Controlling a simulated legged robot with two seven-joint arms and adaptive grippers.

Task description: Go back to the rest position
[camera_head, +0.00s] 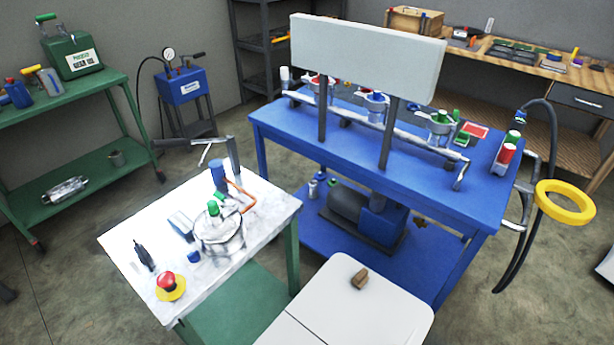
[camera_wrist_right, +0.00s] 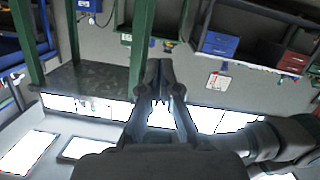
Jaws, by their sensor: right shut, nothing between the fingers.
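My right gripper (camera_wrist_right: 157,75) shows in the right wrist view. Its two dark fingers meet at the tips, with nothing between them. It is apart from everything around it. A grey wall, green posts and a dark shelf surface show beyond the fingers.
A white-topped table (camera_head: 125,236) holds a metal pot (camera_head: 220,236) and a red emergency button (camera_head: 167,281). Behind it stands a blue workbench (camera_head: 340,136) with a white panel (camera_head: 366,58). A yellow ring (camera_head: 566,203) sticks out right.

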